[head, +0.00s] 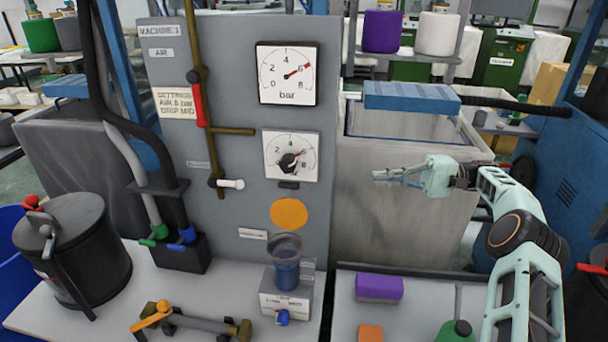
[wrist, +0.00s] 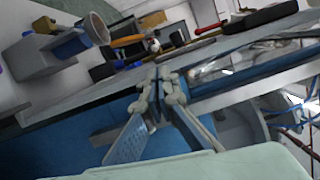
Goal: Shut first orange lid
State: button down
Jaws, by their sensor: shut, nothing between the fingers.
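An orange round disc (head: 289,213), the only orange lid-like thing I can make out, sits flat against the lower part of the grey machine panel. My gripper (head: 380,176) is to the right of the panel and the disc, apart from both, in front of the grey tank. In the wrist view its fingers (wrist: 162,78) are together with nothing between them. The cup also shows in the wrist view (wrist: 93,30), tilted by the camera angle.
The panel (head: 225,105) carries two gauges (head: 288,73) and a red-handled pipe (head: 198,105). A black pot (head: 75,250) stands at left. A purple block (head: 379,287) and an orange block (head: 370,333) lie on the right bench. The grey tank (head: 395,220) stands behind my gripper.

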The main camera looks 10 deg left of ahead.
aim_at(301, 180)
jog(key=p+x, duration=0.2)
jog(key=x, duration=1.8)
jog(key=shift+s+d, duration=0.1)
jog(key=shift+s, duration=0.05)
jog(key=shift+s, duration=0.15)
